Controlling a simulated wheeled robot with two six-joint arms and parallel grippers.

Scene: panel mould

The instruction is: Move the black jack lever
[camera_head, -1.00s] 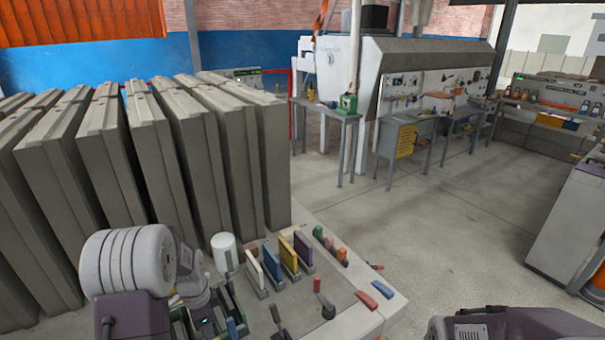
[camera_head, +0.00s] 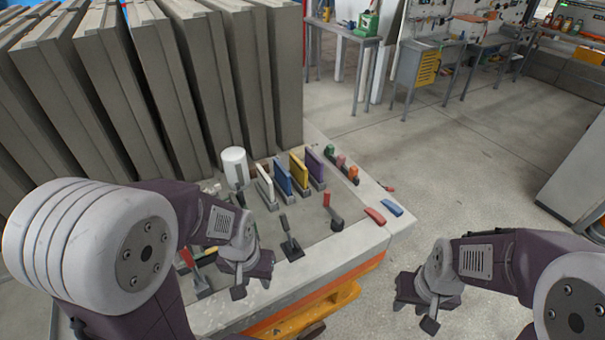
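A black lever (camera_head: 290,243) with a dark upright handle stands on a small base on the grey panel-mould top, near its front edge. I take it for the black jack lever. My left gripper (camera_head: 251,287) is just left of and nearer than this lever, apart from it, pointing down with its fingers apart and empty. My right gripper (camera_head: 415,315) hangs over the floor, right of the mould, also with its fingers apart and empty. The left arm hides part of the mould's left side.
A red-topped lever (camera_head: 333,212) stands right of the black one. Upright coloured plates, including a yellow one (camera_head: 298,172), and a white cylinder (camera_head: 235,167) stand behind. Red (camera_head: 375,216) and blue (camera_head: 392,208) pieces lie at the right edge. Tall grey panels (camera_head: 215,80) fill the left.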

